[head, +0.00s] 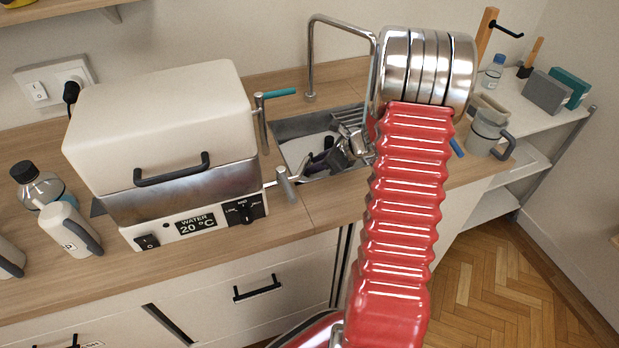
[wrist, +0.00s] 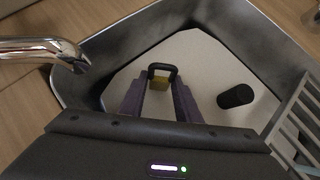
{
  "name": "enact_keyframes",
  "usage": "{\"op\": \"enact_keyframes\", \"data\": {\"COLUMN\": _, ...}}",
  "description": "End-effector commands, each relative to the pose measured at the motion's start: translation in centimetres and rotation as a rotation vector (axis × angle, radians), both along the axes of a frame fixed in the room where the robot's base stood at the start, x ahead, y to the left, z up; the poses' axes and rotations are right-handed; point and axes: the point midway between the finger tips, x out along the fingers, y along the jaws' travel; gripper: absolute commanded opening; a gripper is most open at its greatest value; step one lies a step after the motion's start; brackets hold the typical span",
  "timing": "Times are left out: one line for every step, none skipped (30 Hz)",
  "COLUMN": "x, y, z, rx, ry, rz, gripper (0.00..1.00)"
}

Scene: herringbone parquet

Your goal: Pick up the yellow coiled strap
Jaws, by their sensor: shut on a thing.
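The yellow coiled strap (wrist: 160,85) shows as a small yellow piece between my fingertips in the wrist view, with a black loop at its far side. My gripper (wrist: 158,92) has dark purple fingers and is shut on the strap, one finger on each side. In the head view my gripper (head: 320,161) reaches down into the sink (head: 290,128). The strap cannot be made out there. I cannot tell whether the strap touches the sink's pale floor.
A black cylinder (wrist: 236,96) lies right of the strap. A metal faucet (wrist: 50,50) reaches over the sink's left rim, and a rack (wrist: 296,115) is at the right. In the head view a white water bath (head: 160,130) stands left of the sink, and a grey mug (head: 487,132) right.

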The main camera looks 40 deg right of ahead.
Motion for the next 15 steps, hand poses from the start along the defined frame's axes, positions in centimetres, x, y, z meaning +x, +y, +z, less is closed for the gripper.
{"op": "enact_keyframes", "data": {"x": 0.0, "y": 0.0, "z": 0.0, "rx": 0.0, "ry": 0.0, "rz": 0.0, "gripper": 0.06}}
{"op": "enact_keyframes", "data": {"x": 0.0, "y": 0.0, "z": 0.0, "rx": 0.0, "ry": 0.0, "rz": 0.0, "gripper": 0.04}}
{"op": "enact_keyframes", "data": {"x": -0.01, "y": 0.0, "z": 0.01, "rx": 0.0, "ry": 0.0, "rz": 0.0, "gripper": 0.01}}
{"op": "enact_keyframes", "data": {"x": 0.0, "y": 0.0, "z": 0.0, "rx": 0.0, "ry": 0.0, "rz": 0.0, "gripper": 0.0}}
{"op": "enact_keyframes", "data": {"x": -0.01, "y": -0.01, "z": 0.0, "rx": 0.0, "ry": 0.0, "rz": 0.0, "gripper": 0.0}}
{"op": "enact_keyframes", "data": {"x": -0.01, "y": -0.01, "z": 0.0, "rx": 0.0, "ry": 0.0, "rz": 0.0, "gripper": 0.0}}
{"op": "enact_keyframes", "data": {"x": 0.0, "y": -0.01, "z": 0.02, "rx": 0.0, "ry": 0.0, "rz": 0.0, "gripper": 0.0}}
{"op": "enact_keyframes", "data": {"x": 0.0, "y": -0.01, "z": 0.02, "rx": 0.0, "ry": 0.0, "rz": 0.0, "gripper": 0.0}}
{"op": "enact_keyframes", "data": {"x": 0.0, "y": -0.01, "z": 0.02, "rx": 0.0, "ry": 0.0, "rz": 0.0, "gripper": 0.0}}
{"op": "enact_keyframes", "data": {"x": 0.0, "y": -0.01, "z": 0.02, "rx": 0.0, "ry": 0.0, "rz": 0.0, "gripper": 0.0}}
{"op": "enact_keyframes", "data": {"x": 0.0, "y": -0.01, "z": 0.02, "rx": 0.0, "ry": 0.0, "rz": 0.0, "gripper": 0.0}}
{"op": "enact_keyframes", "data": {"x": 0.0, "y": -0.02, "z": 0.02, "rx": 0.0, "ry": 0.0, "rz": 0.0, "gripper": 0.0}}
{"op": "enact_keyframes", "data": {"x": 0.0, "y": -0.02, "z": 0.04, "rx": 0.0, "ry": 0.0, "rz": 0.0, "gripper": 0.0}}
{"op": "enact_keyframes", "data": {"x": 0.0, "y": -0.03, "z": 0.07, "rx": 0.0, "ry": 0.0, "rz": 0.0, "gripper": 0.0}}
{"op": "enact_keyframes", "data": {"x": 0.0, "y": -0.03, "z": 0.16, "rx": 0.0, "ry": -0.001, "rz": -0.001, "gripper": 0.0}}
